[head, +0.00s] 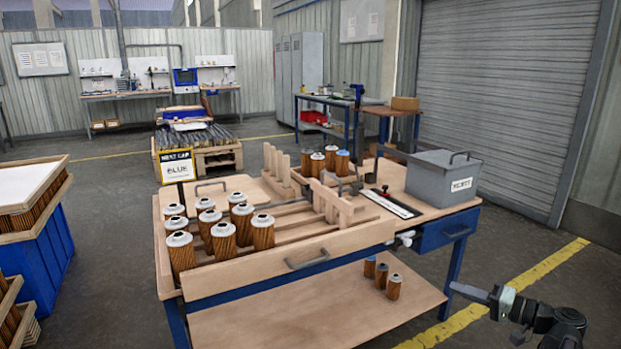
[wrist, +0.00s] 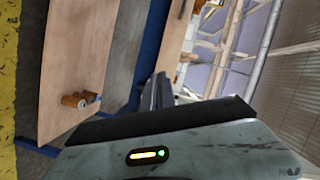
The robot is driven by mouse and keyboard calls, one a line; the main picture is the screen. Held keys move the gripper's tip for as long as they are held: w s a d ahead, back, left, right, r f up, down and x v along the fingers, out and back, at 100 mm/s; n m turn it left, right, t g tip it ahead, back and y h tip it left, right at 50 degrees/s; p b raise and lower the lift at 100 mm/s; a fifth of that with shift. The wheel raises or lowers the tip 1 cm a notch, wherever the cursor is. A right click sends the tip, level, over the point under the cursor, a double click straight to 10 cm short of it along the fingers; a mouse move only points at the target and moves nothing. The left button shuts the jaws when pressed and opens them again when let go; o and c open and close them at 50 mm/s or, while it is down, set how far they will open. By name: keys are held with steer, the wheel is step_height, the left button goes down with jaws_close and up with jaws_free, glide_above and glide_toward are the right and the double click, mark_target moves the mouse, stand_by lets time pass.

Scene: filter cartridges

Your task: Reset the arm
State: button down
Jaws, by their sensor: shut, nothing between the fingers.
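My gripper (head: 456,288) is at the lower right of the head view, out beside the workbench's right end and lower than its top. It points left, is shut and holds nothing. In the wrist view its dark closed fingers (wrist: 157,92) show at the middle, and the view is turned on its side. The workbench (head: 240,283) has a wooden top and blue legs. White-capped filter cartridges (head: 223,240) stand in rows at its left. A few more cartridges (head: 317,164) stand at its back, one blue-capped.
A grey lidded box (head: 440,178) sits at the bench's right end above a blue drawer (head: 446,231). Three small cartridges (head: 393,287) stand on the lower shelf (head: 330,311). A sign (head: 177,167) reads "NEXT CAP BLUE". Floor right of the bench is clear.

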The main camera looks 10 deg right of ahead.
steer(key=w+a+f+n+g+y, duration=0.1)
steer(key=w+a+f+n+g, duration=0.15)
steer(key=a, duration=0.75)
steer(key=w+a+f+n+g, duration=0.1)
steer(key=w+a+f+g, duration=0.15)
steer(key=a, duration=0.75)
steer(key=w+a+f+n+g+y, duration=0.1)
steer(key=w+a+f+n+g, duration=0.2)
steer(key=a, duration=0.7)
steer(key=s+a+f+n+g+h, duration=0.1)
steer(key=s+a+f+g+h, duration=0.25)
steer(key=a+f, duration=0.3)
steer(key=s+a+f+n+g+h, duration=0.1)
steer(key=s+a+f+g+h, duration=0.15)
steer(key=a+f+h, duration=0.4)
steer(key=d+r+m+h+p, duration=0.1)
steer(key=d+r+m+p, duration=0.15)
steer(key=d, duration=0.45)
step_height(320, 180, up, 30)
steer(key=p, duration=3)
steer(key=shift+a, duration=0.35)
